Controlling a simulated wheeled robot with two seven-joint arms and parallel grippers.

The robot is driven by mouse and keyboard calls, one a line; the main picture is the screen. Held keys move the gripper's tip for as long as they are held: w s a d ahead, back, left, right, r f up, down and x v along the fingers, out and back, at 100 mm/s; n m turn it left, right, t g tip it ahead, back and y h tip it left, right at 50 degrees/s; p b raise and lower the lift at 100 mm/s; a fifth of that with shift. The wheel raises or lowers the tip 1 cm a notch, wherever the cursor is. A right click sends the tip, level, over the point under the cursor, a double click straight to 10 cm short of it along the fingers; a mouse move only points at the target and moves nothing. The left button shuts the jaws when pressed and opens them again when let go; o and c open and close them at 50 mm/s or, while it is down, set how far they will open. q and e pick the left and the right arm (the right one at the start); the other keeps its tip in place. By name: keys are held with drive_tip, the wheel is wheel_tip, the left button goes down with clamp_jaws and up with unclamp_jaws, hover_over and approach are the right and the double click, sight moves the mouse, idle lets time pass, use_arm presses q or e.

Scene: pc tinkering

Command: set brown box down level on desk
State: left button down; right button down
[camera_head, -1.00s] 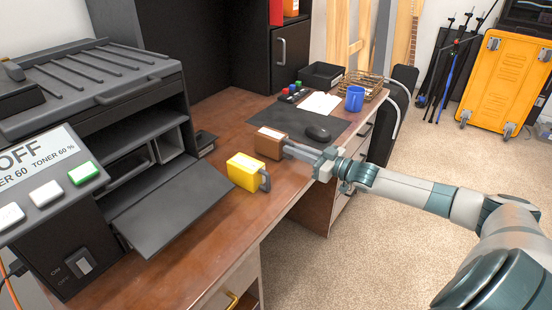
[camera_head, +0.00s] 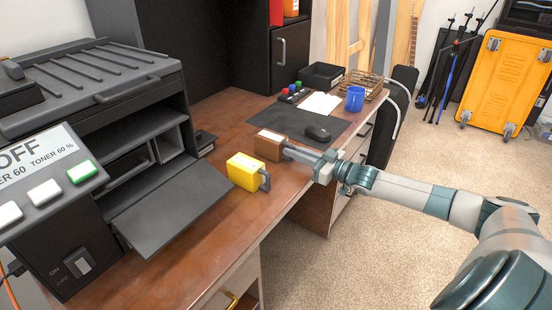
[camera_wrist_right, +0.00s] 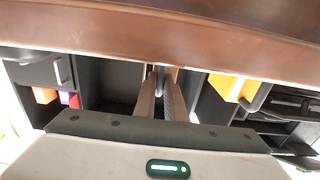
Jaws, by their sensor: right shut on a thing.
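The brown box (camera_head: 268,146) is at the desk's right part, behind the yellow box and by the corner of the dark desk mat. My right gripper (camera_head: 290,153) reaches in from the right and is shut on the brown box's near right end. The box looks about level at or just above the wooden desk (camera_head: 212,236); I cannot tell whether its underside touches. In the right wrist view, the gripper fingers (camera_wrist_right: 162,95) point away from the camera, and a brown surface fills the top. My left gripper is not in view.
A yellow box with a grey handle (camera_head: 243,172) stands just in front of the brown box. A dark mat (camera_head: 285,122) with a black mouse (camera_head: 318,133) lies behind it. A blue cup (camera_head: 355,98) stands farther back. A large printer (camera_head: 100,130) occupies the left.

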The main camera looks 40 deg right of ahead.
drive_tip(key=shift+f, duration=0.2)
drive_tip(key=c, duration=1.7)
unclamp_jaws()
drive_tip(key=shift+c, duration=0.2)
drive_tip(key=shift+s, duration=0.1)
drive_tip(key=shift+s+d+r+p, duration=0.1)
drive_tip(key=shift+s+d+p, duration=0.1)
drive_tip(key=shift+s+p, duration=0.3)
drive_tip(key=p+v, duration=0.3)
drive_tip(key=v, duration=0.1)
drive_tip(key=shift+s+d, duration=0.1)
drive_tip(key=shift+s, duration=0.25)
drive_tip(key=shift+s+d, duration=0.1)
